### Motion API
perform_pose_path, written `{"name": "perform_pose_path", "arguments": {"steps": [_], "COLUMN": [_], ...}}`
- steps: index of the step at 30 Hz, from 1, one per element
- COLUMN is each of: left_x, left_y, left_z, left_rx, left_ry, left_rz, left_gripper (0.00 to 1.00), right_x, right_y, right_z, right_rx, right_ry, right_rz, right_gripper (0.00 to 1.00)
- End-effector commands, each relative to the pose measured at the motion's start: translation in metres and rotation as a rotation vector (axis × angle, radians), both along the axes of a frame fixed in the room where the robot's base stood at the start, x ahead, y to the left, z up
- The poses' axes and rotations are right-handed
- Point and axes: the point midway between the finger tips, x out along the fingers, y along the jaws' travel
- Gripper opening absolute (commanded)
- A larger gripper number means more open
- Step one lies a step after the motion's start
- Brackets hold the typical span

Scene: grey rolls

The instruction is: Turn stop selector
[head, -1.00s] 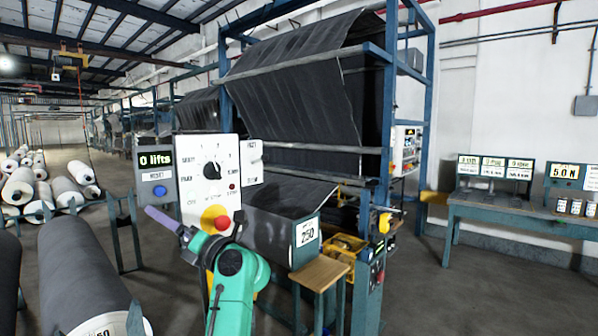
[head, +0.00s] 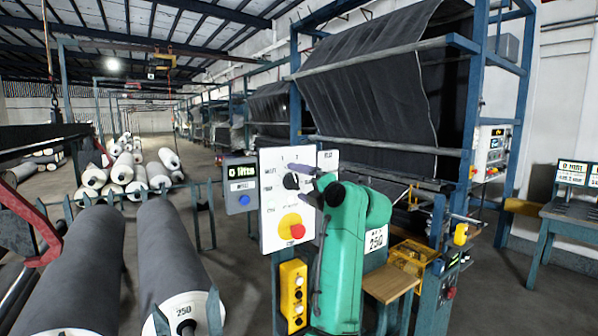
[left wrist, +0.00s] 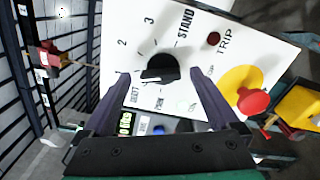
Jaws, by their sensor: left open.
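The stop selector is a round black knob (head: 291,181) on a white panel (head: 271,222). In the left wrist view the knob (left wrist: 160,68) sits among printed marks, with "2", "3" and "STAND" readable; I cannot tell clearly which mark it points to. My left gripper (head: 318,190) is at the panel's right side, close to the knob. In the left wrist view its dark fingers (left wrist: 160,74) are open, one on each side of the knob, with gaps and nothing held. My right gripper is not in view.
A red mushroom button (head: 298,231) on a yellow disc sits below the knob. A counter box reading "0 lifts" (head: 241,186) is left of the panel, a yellow button box (head: 292,290) below.

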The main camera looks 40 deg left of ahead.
Motion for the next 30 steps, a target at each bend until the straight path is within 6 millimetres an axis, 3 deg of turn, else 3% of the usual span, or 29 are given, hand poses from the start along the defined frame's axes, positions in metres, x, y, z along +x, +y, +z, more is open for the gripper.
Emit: {"name": "perform_pose_path", "arguments": {"steps": [4, 10, 11, 15, 17, 18, 30], "left_x": [0.003, 0.004, 0.004, 0.004, 0.004, 0.004, 0.003], "left_y": [0.012, 0.012, 0.012, 0.012, 0.012, 0.012, 0.012], "left_z": [0.000, -0.001, -0.001, -0.001, -0.001, -0.001, -0.004], "left_rx": [0.000, 0.000, 0.000, 0.000, 0.000, 0.000, -0.024], "left_ry": [0.001, 0.000, 0.000, -0.001, -0.001, -0.001, -0.070], "left_rz": [0.000, -0.001, -0.001, -0.001, 0.000, 0.000, -0.001], "left_gripper": [0.95, 0.95, 0.91, 0.38, 0.15, 0.09, 0.09], "right_x": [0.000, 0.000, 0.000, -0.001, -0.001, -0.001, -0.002], "right_y": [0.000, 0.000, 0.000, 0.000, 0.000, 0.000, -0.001], "right_z": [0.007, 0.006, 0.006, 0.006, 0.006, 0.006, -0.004], "right_rx": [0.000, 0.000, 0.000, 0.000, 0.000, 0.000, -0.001], "right_ry": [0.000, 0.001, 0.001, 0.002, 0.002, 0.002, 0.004], "right_rz": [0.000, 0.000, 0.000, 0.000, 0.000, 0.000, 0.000], "right_gripper": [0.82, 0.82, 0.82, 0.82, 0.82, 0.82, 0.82]}}
